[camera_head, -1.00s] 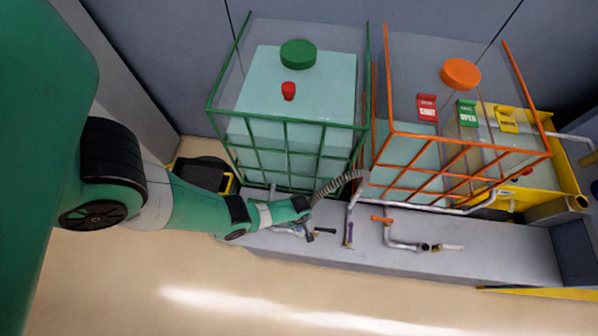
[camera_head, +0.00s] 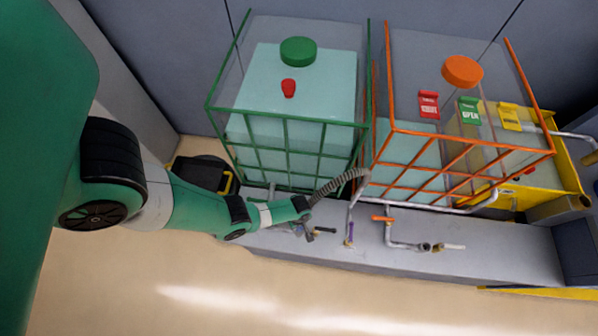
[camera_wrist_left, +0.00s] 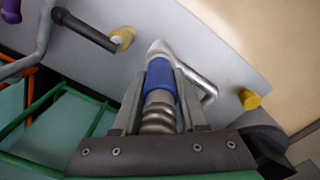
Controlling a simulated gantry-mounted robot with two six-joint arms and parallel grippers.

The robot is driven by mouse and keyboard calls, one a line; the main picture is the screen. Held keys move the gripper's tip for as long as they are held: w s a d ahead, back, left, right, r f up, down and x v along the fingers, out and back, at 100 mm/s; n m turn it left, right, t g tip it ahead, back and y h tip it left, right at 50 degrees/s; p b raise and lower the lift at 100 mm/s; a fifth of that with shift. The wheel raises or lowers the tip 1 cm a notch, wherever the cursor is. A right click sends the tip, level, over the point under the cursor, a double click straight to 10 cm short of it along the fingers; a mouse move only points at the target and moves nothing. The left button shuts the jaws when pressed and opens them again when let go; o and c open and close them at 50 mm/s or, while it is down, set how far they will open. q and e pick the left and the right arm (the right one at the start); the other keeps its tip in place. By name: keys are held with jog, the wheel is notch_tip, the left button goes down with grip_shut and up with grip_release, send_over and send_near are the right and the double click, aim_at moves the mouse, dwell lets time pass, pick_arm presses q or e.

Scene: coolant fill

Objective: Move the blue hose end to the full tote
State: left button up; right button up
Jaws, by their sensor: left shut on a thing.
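The blue hose end (camera_wrist_left: 160,78) is between the fingers of my left gripper (camera_wrist_left: 161,100), which is shut on it. Its tip meets a grey pipe fitting (camera_wrist_left: 160,48) on the ledge; I cannot tell if they are joined. In the head view my left gripper (camera_head: 310,230) is low in front of the green-framed tote (camera_head: 290,125), and the hose end is hidden there. A grey ribbed hose (camera_head: 340,185) rises right of the gripper. The green-framed tote has a high liquid level, and the orange-framed tote (camera_head: 415,132) a lower one. My right gripper is not in view.
A black handle (camera_wrist_left: 85,30) with a brass fitting and a yellow cap (camera_wrist_left: 249,99) flank the hose end. A purple-handled pipe (camera_head: 350,235) and an orange-handled pipe (camera_head: 383,219) stand on the ledge to the right. The floor in front is clear.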

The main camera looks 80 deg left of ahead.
pick_arm(q)
jog(key=shift+r+p, duration=0.95)
jog(key=shift+r, duration=0.2)
jog(key=shift+f, duration=0.2)
dwell(0.6)
jog(key=shift+f+b, duration=0.35)
jog(key=shift+b, duration=0.2)
jog(key=shift+f+b, duration=0.95)
jog(key=o, duration=1.1)
jog(key=shift+o, duration=0.2)
jog(key=shift+r, duration=0.15)
